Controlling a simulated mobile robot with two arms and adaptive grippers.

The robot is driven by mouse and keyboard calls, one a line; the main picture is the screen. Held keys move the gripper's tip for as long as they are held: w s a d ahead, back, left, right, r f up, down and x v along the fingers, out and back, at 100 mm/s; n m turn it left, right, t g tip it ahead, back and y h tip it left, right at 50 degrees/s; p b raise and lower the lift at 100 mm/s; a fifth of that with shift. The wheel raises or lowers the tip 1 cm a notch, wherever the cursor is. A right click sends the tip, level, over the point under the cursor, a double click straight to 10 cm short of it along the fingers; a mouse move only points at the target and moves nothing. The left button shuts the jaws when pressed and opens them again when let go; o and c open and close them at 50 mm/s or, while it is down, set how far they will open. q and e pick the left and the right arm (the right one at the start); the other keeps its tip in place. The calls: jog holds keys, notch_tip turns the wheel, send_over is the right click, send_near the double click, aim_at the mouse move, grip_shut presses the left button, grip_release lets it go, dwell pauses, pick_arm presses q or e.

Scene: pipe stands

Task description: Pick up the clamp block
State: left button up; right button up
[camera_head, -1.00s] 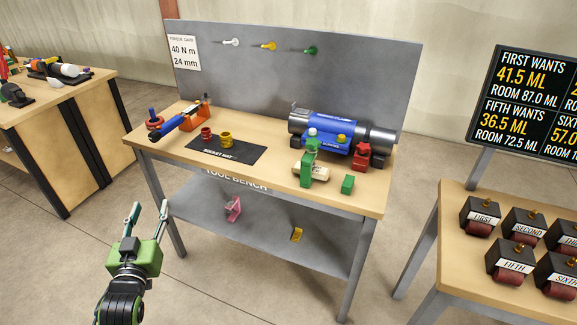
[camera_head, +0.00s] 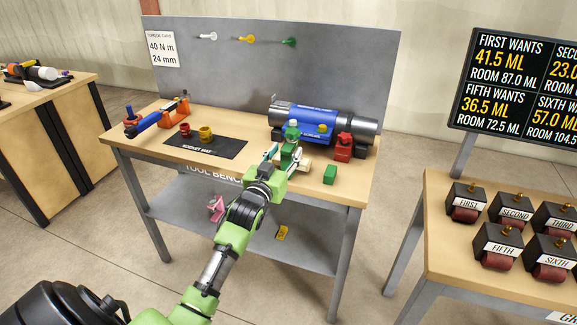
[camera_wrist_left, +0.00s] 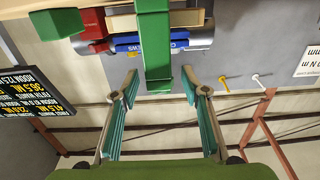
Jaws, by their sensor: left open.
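A green upright block (camera_head: 287,158) stands at the front of the bench, before the blue and grey cylinder. It looks like the clamp block, though no label confirms this. My left gripper (camera_head: 282,160) has its fingers open close to it. In the left wrist view the green block (camera_wrist_left: 153,42) reaches down between the open fingertips of the gripper (camera_wrist_left: 160,82), with no clear contact. A separate small green block (camera_head: 330,174) lies to the right. My right gripper is not in view.
The blue and grey cylinder (camera_head: 310,119) lies behind, with a red block (camera_head: 343,148) at its right. A beige piece (camera_head: 305,166) sits close by the green upright. The black socket mat (camera_head: 220,147) with two cups is left. A pegboard (camera_head: 270,65) rises behind.

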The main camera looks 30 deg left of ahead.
pick_arm(q)
jog(key=b+x, duration=0.1)
jog(key=x, duration=0.2)
jog(key=shift+f, duration=0.2)
jog(key=shift+s+r, duration=0.1)
jog(key=shift+r, duration=0.05)
grip_shut()
jog(key=shift+r, duration=0.1)
